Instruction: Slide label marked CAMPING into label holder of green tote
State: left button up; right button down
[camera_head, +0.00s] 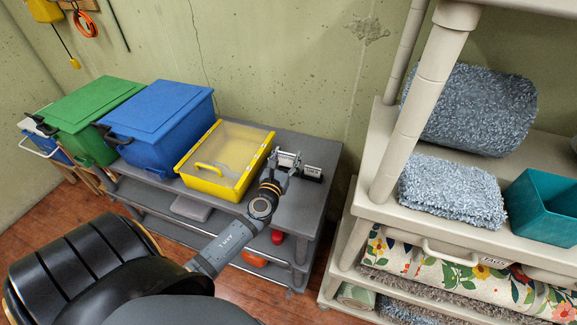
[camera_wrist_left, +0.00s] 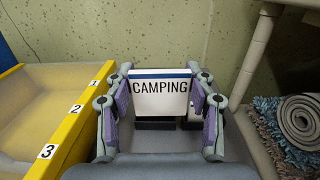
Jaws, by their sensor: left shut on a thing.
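The CAMPING label (camera_wrist_left: 160,88) is a white card with a blue stripe along its top, and its text faces the left wrist camera. My left gripper (camera_head: 282,168) is shut on it by the two side edges, above the right end of the grey cart, and the card looks upright. The green tote (camera_head: 98,102) stands at the far left in the head view, beyond the blue tote. Its dark handle shows on its left side. I cannot make out its label holder. My right gripper is not in view.
A blue tote (camera_head: 163,112) and a yellow case (camera_head: 205,186) with a clear lid stand on the grey cart (camera_head: 322,150). A small black object with white (camera_head: 312,172) sits beside the gripper. A beige shelf (camera_head: 382,205) with rugs and a teal bin (camera_head: 540,205) stands right.

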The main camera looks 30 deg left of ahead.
aim_at(288, 158)
pick_arm(q)
jog(key=w+f+b, duration=0.1)
jog(key=w+a+f+b, duration=0.1)
jog(key=f, duration=0.1)
jog(key=w+a+f+b, duration=0.1)
jog(key=w+f, duration=0.1)
jog(key=shift+f, duration=0.1)
jog(key=shift+w+a, duration=0.1)
jog(key=shift+w, duration=0.1)
jog(key=shift+w+a+f+b, duration=0.1)
jog(key=shift+f+b, duration=0.3)
jog(key=shift+b, duration=0.15)
jog(key=f, duration=0.1)
jog(key=f+b, duration=0.2)
jog(key=shift+w, duration=0.25)
jog(key=shift+r, duration=0.1)
